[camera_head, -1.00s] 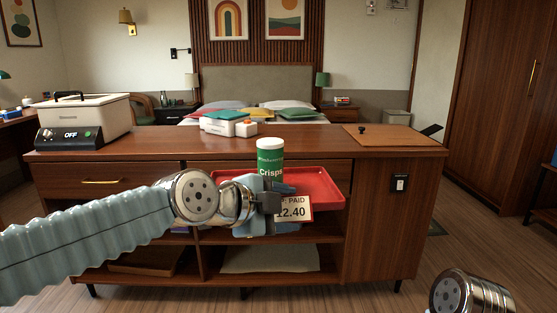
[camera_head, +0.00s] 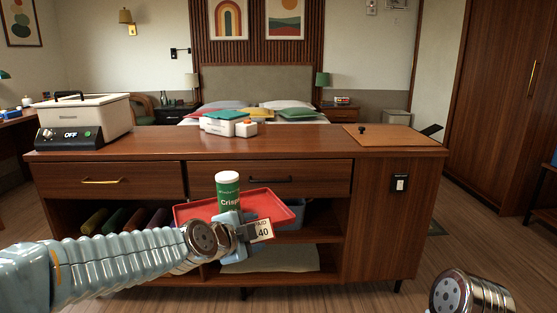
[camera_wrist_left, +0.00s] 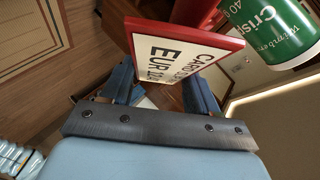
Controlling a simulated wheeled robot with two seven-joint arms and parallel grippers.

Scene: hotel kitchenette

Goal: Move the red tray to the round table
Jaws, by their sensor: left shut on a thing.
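The red tray (camera_head: 275,203) is held off the floor in front of the wooden cabinet. A green and white crisps can (camera_head: 228,190) stands on its left part; the can also shows in the left wrist view (camera_wrist_left: 275,35). A price card (camera_head: 264,231) is at the tray's near side, and its lettering fills the middle of the wrist view (camera_wrist_left: 178,52). My left gripper (camera_head: 245,232) is shut on the tray's near side by the card; the exact contact is partly hidden. My right gripper is out of view. No round table is in view.
The wooden cabinet (camera_head: 390,215) stands just behind the tray, with drawers and open shelves. On its top are a white cooker (camera_head: 95,118), a small white box (camera_head: 228,125) and a brown board (camera_head: 390,136). Wood floor (camera_head: 475,240) is open at the right.

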